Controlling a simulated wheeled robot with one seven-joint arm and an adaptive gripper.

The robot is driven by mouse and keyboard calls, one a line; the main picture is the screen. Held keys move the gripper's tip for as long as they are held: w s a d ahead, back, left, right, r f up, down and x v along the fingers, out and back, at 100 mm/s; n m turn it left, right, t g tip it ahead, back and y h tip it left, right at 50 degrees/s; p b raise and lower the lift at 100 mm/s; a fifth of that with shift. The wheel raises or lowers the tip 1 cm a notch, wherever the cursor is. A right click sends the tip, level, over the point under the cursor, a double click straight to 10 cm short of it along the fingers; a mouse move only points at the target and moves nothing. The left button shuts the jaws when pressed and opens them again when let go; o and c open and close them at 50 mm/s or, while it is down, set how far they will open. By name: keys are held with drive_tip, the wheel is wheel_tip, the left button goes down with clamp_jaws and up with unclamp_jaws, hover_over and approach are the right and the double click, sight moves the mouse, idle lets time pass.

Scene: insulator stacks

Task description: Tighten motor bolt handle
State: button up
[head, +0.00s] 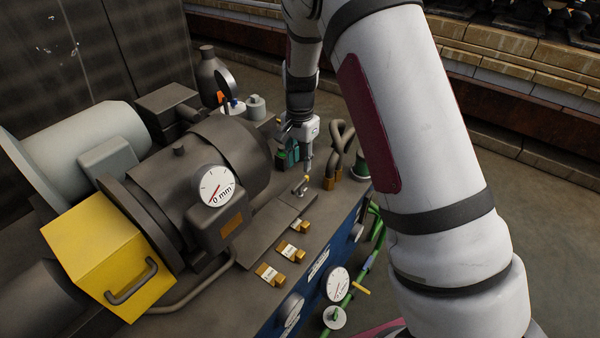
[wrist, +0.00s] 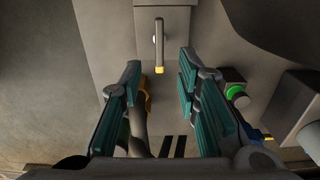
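The bolt handle (wrist: 159,45) is a small grey lever with a yellow tip, seen in the wrist view just beyond my fingertips and between their lines. In the head view the handle (head: 302,186) stands on the flat plate beside the dark motor (head: 205,165). My gripper (head: 302,165) is above and close to the handle, pointing down. In the wrist view my gripper (wrist: 160,75) has its two teal-padded fingers apart, with nothing between the tips. I cannot tell from these views how high the tips are above the plate.
Small brass tagged blocks (head: 292,252) sit along the bench's front. A bent pipe (head: 340,150) stands right of my gripper. A green button (wrist: 235,92) is right of my fingers in the wrist view. A dial gauge (head: 214,186) sits on the motor.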

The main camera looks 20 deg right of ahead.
drive_tip(key=shift+r, duration=2.2)
drive_tip(key=s+r+n+y, duration=0.1)
drive_tip(key=s+r+n, duration=0.4)
drive_tip(key=s+r, duration=1.25)
drive_tip(key=s+n+h, duration=0.1)
drive_tip(key=s+n, duration=0.5)
drive_tip(key=s, duration=1.8)
wheel_tip(320, 180, up, 22)
drive_tip(key=t+p, duration=0.4)
drive_tip(key=p, duration=1.5)
drive_tip(key=shift+f, duration=0.25)
